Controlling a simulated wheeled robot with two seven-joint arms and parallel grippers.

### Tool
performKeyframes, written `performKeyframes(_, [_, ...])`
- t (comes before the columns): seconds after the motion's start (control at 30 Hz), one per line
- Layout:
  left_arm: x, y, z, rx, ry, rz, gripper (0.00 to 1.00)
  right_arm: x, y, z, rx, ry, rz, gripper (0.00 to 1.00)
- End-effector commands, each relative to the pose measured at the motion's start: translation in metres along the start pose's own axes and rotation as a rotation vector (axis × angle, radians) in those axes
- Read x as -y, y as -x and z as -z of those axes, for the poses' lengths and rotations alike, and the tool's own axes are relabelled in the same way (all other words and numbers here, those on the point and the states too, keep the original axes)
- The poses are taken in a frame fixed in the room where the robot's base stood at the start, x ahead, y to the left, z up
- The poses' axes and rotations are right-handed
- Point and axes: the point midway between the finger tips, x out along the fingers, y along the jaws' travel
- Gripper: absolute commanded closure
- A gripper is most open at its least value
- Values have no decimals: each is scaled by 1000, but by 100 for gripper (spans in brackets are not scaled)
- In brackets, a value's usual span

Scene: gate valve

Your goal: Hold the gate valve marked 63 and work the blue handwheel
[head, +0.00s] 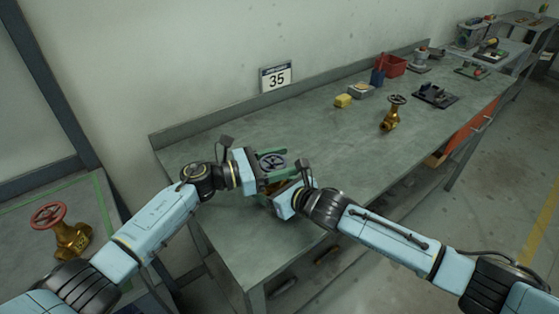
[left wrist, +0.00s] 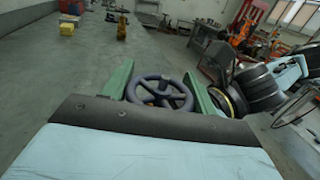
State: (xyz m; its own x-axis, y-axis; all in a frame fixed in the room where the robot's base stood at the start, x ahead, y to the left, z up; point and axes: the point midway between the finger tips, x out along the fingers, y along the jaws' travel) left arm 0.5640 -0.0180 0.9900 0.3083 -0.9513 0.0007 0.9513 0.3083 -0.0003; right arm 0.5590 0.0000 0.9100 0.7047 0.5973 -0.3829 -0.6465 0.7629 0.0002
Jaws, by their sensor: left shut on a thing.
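The blue handwheel (head: 272,163) is near the front left end of the workbench, between my two arms. In the left wrist view the same dark blue wheel (left wrist: 160,92) lies between two green fingers. My left gripper (head: 273,170) reaches in from the left and is shut on the handwheel, one finger on each side. My right gripper (head: 275,194) comes in from the right, low beside the wheel. Its fingers are mostly hidden, so I cannot tell whether it grips. The valve body below the wheel is almost wholly hidden, and no 63 is readable.
The grey workbench (head: 340,132) is clear in the middle. A red-wheeled brass valve (head: 66,232) stands on the left table. A 35 sign (head: 276,77) is on the wall.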

Motion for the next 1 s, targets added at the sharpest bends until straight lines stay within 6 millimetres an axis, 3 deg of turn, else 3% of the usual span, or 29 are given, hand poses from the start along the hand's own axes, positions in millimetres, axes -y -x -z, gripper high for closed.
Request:
performKeyframes(0.5, [3,0,3,-9,-2,269,64,-2,0,0,0,5,-4,67])
performKeyframes(1.0, [6,2,3,-8,1,358,65,-4,0,0,2,6,-6,67])
